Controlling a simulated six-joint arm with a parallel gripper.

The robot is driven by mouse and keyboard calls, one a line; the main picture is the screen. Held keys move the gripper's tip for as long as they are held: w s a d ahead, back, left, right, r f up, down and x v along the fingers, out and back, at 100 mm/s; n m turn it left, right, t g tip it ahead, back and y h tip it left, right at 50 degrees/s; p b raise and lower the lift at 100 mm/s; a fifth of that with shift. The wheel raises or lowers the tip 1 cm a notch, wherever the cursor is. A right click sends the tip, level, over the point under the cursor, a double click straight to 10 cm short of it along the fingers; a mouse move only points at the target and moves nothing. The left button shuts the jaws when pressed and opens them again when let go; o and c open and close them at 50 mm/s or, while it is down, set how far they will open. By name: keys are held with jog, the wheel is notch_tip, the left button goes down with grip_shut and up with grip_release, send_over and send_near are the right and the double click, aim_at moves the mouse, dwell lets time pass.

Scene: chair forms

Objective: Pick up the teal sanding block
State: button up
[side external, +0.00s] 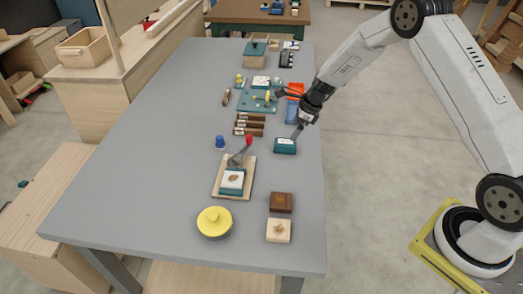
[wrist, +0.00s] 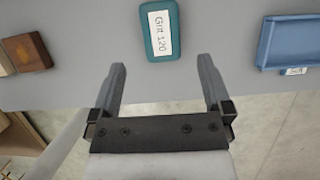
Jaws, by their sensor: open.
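The teal sanding block (side external: 285,146) lies on the grey table near its right edge in the side external view. It has a white label, which reads "Grit 120" in the wrist view (wrist: 151,30). My gripper (side external: 299,131) is just above and beside the block in the side external view. In the wrist view my gripper (wrist: 162,75) is open, with its two fingers wide apart and nothing between them. The block shows beyond the fingertips, centred between them and apart from both.
A blue tray (wrist: 291,42) is to the right of the block in the wrist view. A wooden board (side external: 220,190), a yellow-lidded pot (side external: 214,221) and a blue knob-shaped thing (side external: 220,142) stand on the grey table (side external: 150,170). The table's left side is clear.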

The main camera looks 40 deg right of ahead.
aim_at(286, 141)
jog(key=shift+x, duration=1.2)
jog(key=shift+x, duration=2.55)
jog(key=c, duration=1.3)
jog(key=shift+o, duration=0.2)
jog(key=shift+r, duration=0.1)
